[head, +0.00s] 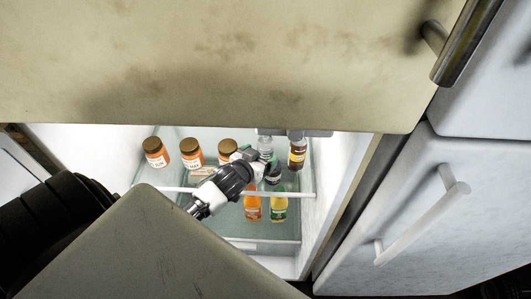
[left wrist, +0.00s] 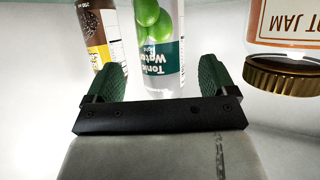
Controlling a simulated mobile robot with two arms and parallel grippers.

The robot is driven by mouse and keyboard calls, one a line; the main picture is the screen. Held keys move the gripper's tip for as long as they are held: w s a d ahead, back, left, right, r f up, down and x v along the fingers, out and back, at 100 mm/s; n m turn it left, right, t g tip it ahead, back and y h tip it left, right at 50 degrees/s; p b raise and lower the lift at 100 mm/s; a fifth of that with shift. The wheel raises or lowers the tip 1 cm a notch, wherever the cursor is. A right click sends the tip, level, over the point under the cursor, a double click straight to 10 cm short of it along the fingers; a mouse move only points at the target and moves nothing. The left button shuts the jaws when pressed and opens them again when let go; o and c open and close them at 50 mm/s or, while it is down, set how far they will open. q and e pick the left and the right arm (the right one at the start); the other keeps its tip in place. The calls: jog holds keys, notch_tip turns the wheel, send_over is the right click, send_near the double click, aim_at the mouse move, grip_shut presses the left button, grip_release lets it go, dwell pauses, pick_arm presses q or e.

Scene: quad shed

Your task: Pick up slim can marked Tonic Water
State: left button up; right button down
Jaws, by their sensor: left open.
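The slim can marked Tonic Water (left wrist: 160,45) is white with green fruit and a dark green band. In the left wrist view it shows upside down, upper middle, its far end cut off by the frame. My left gripper (left wrist: 158,72) is open, its two green fingers either side of the near end of the can, with gaps visible; the can is not gripped. In the head view my left gripper (head: 267,166) reaches into the lit fridge, among the bottles, and partly hides what stands there. My right gripper is not in view.
Jars with brown lids (head: 191,153) stand left of my gripper; one jam jar (left wrist: 285,55) is close at right in the wrist view. A dark bottle (head: 297,155) is beside the can. Orange (head: 253,208) and yellow (head: 279,209) bottles are nearer. A beige door (head: 220,60) hangs above.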

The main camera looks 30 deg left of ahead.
aim_at(261, 154)
pick_arm(q)
jog(key=x, duration=0.4)
jog(key=shift+w+a+f, duration=0.1)
jog(key=shift+w, duration=0.15)
jog(key=shift+s, duration=0.1)
jog(key=shift+c, duration=0.5)
jog(key=c, duration=1.1)
